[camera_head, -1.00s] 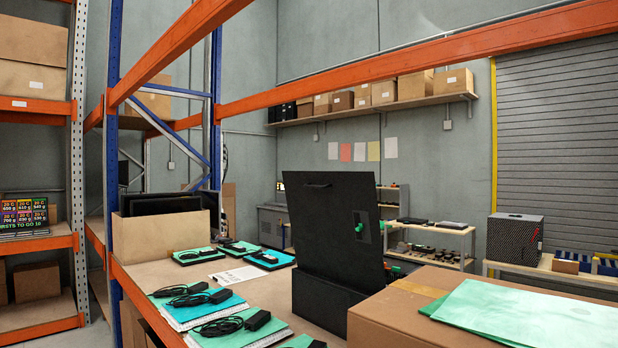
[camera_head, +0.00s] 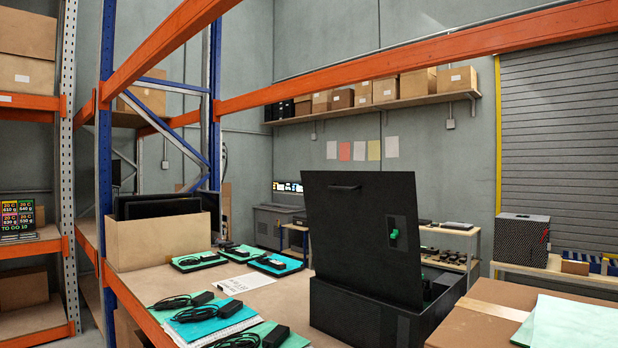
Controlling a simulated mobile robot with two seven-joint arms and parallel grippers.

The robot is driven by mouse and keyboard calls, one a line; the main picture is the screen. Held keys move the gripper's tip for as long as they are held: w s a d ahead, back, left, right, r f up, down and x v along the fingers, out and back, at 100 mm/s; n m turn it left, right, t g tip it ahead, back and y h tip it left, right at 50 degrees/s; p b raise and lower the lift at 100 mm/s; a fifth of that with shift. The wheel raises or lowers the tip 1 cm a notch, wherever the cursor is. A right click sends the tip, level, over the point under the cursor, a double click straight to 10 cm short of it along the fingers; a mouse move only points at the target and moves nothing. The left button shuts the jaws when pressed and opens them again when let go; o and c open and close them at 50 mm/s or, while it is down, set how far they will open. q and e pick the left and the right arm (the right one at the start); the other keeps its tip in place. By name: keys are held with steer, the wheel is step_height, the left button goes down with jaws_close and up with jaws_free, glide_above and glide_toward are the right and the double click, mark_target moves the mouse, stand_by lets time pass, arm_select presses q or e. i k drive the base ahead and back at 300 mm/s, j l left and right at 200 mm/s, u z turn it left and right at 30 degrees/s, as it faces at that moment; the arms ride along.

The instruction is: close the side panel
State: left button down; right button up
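A black upright panel (camera_head: 360,235) stands raised, tilted slightly back, on a low black box (camera_head: 355,318) at the centre of the bench. The panel has a dark handle near its top edge and a green knob on a dark plate at its right side. Behind its lower right edge, the open box shows dark contents that I cannot make out. Neither of my grippers shows in this view.
A cardboard box (camera_head: 482,318) with pale green sheets stands close on the right. An orange rack beam (camera_head: 400,67) crosses above. Shelves stand behind.

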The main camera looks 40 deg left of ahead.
mark_target(353, 216)
steer(key=j+z, duration=0.1)
steer(key=j, duration=1.55)
steer(key=k, duration=0.05)
